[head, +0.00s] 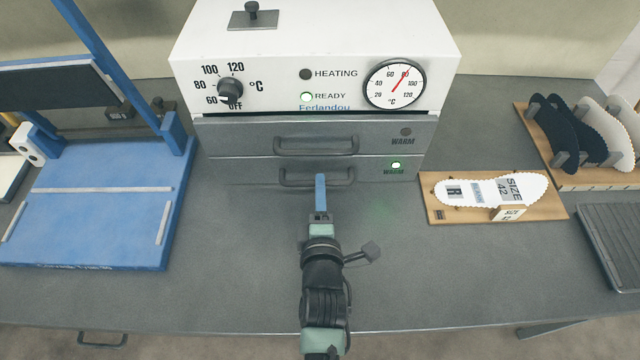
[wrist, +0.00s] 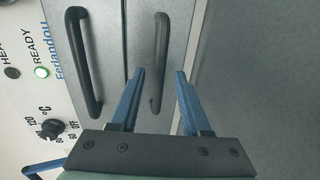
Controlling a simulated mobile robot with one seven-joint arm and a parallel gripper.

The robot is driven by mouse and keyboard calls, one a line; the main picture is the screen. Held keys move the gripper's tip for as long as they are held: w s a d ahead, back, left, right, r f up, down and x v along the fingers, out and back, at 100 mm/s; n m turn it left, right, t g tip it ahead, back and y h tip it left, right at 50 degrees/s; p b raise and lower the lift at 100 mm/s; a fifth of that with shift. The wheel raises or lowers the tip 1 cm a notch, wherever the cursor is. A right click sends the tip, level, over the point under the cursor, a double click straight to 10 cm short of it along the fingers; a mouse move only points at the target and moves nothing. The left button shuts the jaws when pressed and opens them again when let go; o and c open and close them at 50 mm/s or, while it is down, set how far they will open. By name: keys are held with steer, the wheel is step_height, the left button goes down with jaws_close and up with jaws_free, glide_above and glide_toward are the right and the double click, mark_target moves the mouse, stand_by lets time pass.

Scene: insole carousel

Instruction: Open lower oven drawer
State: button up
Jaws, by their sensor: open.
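The oven (head: 315,60) is a white box with a dial and gauge above two grey drawers. The lower drawer (head: 240,172) has a dark bar handle (head: 290,183) and a lit green WARM lamp (head: 396,165). It appears shut. My gripper (head: 320,183) is at this handle, its blue fingers covering part of it in the head view. In the wrist view my gripper (wrist: 160,73) is open, and the lower handle (wrist: 161,60) shows between the two fingers. I cannot tell whether the fingertips reach around the bar.
The upper drawer (head: 235,135) with its own handle (head: 315,144) is just above. A blue press (head: 95,205) stands at left. A board with a white insole (head: 490,190) lies at right, before a rack of insoles (head: 575,135). The front middle of the table is clear.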

steer(key=shift+x, duration=0.9)
jaws_close()
stand_by(0.9)
